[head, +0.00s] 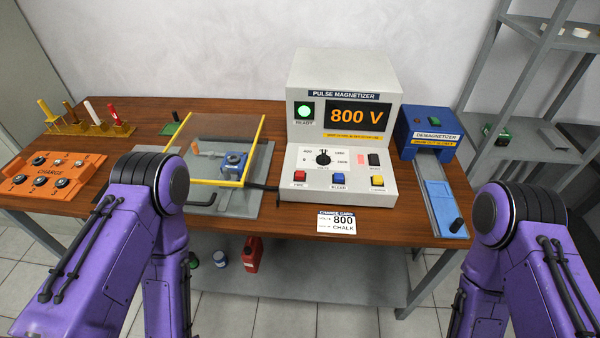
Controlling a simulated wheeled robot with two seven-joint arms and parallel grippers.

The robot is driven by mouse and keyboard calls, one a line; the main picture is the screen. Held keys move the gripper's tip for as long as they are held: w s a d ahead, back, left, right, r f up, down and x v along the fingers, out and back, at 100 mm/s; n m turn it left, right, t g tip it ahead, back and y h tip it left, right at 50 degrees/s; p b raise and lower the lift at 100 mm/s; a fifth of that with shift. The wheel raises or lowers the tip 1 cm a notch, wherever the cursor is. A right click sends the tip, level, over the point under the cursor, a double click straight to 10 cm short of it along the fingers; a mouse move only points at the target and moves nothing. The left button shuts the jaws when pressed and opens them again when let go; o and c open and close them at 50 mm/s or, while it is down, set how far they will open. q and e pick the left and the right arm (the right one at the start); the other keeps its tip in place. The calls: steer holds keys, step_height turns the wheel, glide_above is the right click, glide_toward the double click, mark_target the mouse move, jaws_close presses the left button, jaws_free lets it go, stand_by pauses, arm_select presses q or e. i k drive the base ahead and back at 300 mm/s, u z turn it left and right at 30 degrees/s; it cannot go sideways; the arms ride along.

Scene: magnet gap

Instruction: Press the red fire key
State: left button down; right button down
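The red fire key (300,176) sits at the front left of the sloped panel of the white pulse magnetizer (346,74). A blue key (338,178) and a yellow key (377,180) sit to its right. The display (358,115) reads 800 V in orange, and the green ready light (304,109) is lit. A black dial (323,157) is above the keys. Both my purple arms show at the lower left and lower right, away from the fire key. Neither gripper is in view.
A clear yellow-edged cover (216,147) is over a grey fixture with a blue block (234,162), left of the magnetizer. A card (337,222) reads 800 and CHALK. A blue demagnetizer (427,133) stands right. An orange charge rack (51,175) is at left.

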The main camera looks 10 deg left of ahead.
mark_target(299, 174)
steer(key=z, duration=2.8)
steer(key=k, duration=1.2)
steer(key=u, duration=1.2)
steer(key=i, duration=0.55)
